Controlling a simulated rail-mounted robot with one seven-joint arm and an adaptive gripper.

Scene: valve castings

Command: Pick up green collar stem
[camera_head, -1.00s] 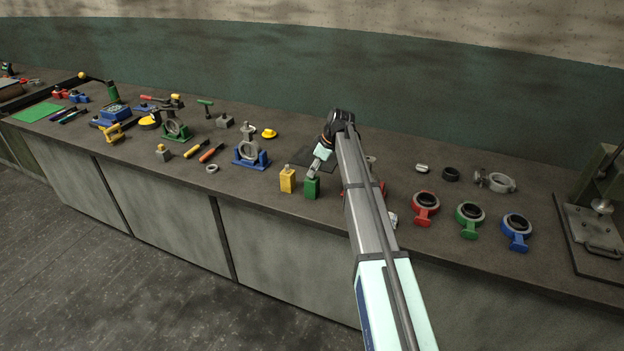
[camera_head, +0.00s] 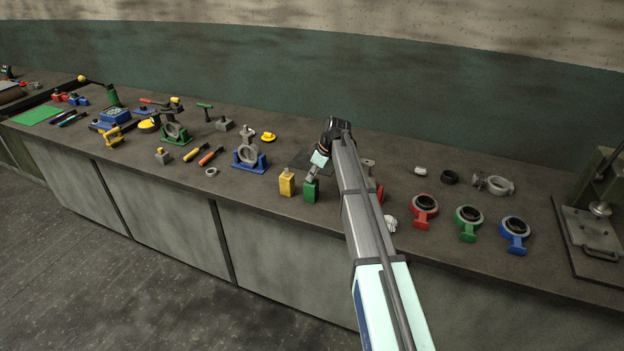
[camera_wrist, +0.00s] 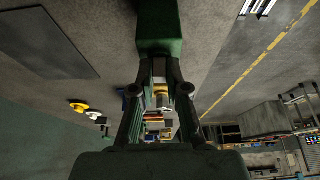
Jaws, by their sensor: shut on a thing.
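The green collar stem (camera_head: 311,191) shows as a green block at the front of the bench, just right of a similar yellow block (camera_head: 287,183). My gripper (camera_head: 314,172) reaches down to its top from the right and is shut on it. In the wrist view, the green block (camera_wrist: 159,30) lies beyond the fingertips, in line with them. My gripper (camera_wrist: 161,88) has its two fingers on either side of a pale part below the block. The fingers and arm hide some of the stem's top. I cannot tell whether the block is clear of the bench.
A dark mat (camera_head: 314,160) lies behind my gripper. A blue-based valve part (camera_head: 250,162) stands to the left. Red (camera_head: 423,220), green (camera_head: 468,232) and blue (camera_head: 515,245) ringed castings lie to the right. A press-like fixture (camera_head: 600,225) stands at the far right.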

